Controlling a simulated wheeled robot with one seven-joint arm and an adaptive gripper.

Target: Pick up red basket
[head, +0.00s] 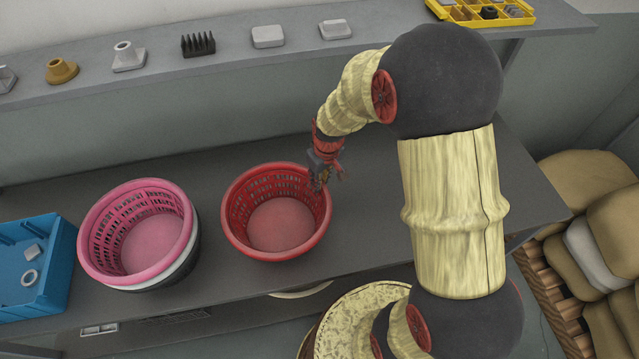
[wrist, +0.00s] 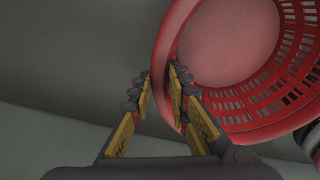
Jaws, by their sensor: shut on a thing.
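The red basket (head: 277,242) is round with slotted walls and stands upright on the grey table in the head view. It looks empty. My gripper (head: 318,182) is at the right-hand rim of the basket, reaching down from above. In the wrist view, my gripper (wrist: 162,95) has its two yellow-padded fingers on either side of the wall of the red basket (wrist: 232,45), shut on its rim. I cannot tell whether the basket's base is clear of the table.
A pink basket (head: 97,243) nested in white and dark ones stands left of the red basket. A blue crate (head: 55,275) with small parts is at the far left. A shelf (head: 225,66) with several small parts runs behind. The table (head: 375,215) is clear to the right.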

